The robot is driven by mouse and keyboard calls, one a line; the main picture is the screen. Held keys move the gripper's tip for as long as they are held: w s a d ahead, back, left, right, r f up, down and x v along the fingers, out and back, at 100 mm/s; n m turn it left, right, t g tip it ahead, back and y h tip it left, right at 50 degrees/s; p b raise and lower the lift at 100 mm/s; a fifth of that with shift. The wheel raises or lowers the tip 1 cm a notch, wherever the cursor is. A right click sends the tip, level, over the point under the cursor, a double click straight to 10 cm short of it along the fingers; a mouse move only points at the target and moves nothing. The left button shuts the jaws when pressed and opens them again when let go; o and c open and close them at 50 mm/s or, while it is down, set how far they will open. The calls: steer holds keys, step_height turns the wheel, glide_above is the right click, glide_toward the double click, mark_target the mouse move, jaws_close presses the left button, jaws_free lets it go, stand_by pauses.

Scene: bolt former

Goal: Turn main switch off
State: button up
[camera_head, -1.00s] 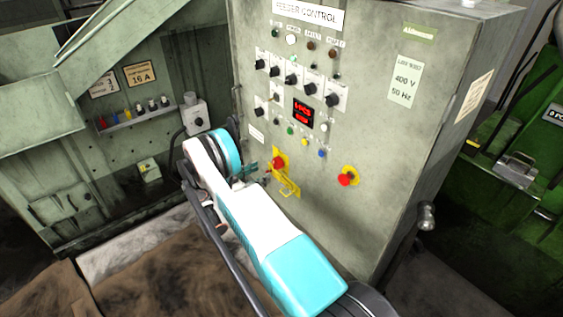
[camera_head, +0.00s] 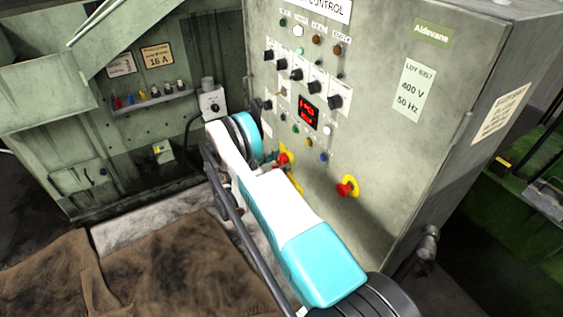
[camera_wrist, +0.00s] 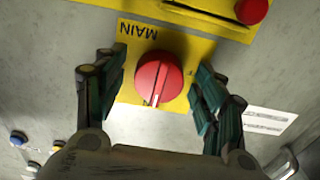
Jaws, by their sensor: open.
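The main switch (camera_wrist: 158,80) is a round red knob with a ridge and a dark line, on a yellow plate (camera_wrist: 128,32) marked MAIN, in the wrist view. My gripper (camera_wrist: 158,92) is open, with one finger on each side of the knob. A gap shows between the knob and each finger, and I cannot tell how deep the fingers reach. In the head view the red switch (camera_head: 283,159) is partly hidden behind my arm.
The grey control cabinet (camera_head: 430,130) has several dark selector knobs and a red display (camera_head: 308,112). A red emergency button (camera_head: 346,188) on yellow sits to the right. A wall-mounted switch box (camera_head: 212,101) is close to my arm's left.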

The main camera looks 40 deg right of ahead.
steer(key=c, duration=1.1)
steer(key=shift+o, duration=0.2)
steer(key=shift+n, duration=0.3)
steer(key=n, duration=0.8)
steer(key=shift+s, duration=0.1)
steer(key=n, duration=0.4)
steer(key=shift+r+n, duration=0.1)
steer(key=shift+n, duration=2.5)
